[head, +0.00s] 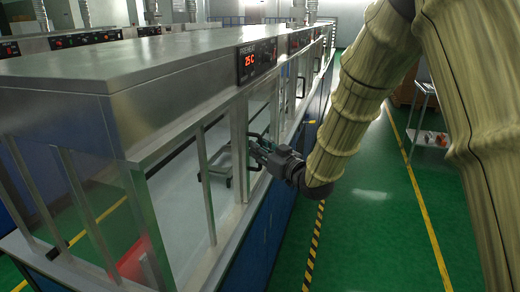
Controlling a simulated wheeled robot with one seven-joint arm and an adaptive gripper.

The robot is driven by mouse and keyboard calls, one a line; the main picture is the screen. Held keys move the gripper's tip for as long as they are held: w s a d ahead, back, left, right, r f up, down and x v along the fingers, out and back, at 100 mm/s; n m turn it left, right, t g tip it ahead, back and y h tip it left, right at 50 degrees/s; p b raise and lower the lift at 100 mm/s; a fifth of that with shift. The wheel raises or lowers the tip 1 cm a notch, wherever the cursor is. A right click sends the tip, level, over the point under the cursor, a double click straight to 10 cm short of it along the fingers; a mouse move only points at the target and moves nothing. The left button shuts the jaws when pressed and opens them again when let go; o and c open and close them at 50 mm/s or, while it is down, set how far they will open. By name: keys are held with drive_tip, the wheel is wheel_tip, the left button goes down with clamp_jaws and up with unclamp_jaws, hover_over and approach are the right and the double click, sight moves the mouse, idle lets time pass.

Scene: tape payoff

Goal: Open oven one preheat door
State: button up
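The preheat section of the long steel oven carries a black display (257,60) that reads PREHEAT and 25 C in red. Below it is a glazed door in a steel frame (240,150); it looks shut, flush with the oven side. My gripper (256,150) is at this door's edge, reaching in from the right. Dark curved parts show above and below the gripper's tip; I cannot tell which are fingers and which are the door handle. Whether the fingers are closed on the handle is too small to see.
Another door with a black handle (301,88) lies farther along the oven. A small grey frame (219,165) and a red object (134,262) show behind the glass. The green floor (370,220) to the right is clear; a metal rack (424,115) stands farther back.

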clamp_jaws()
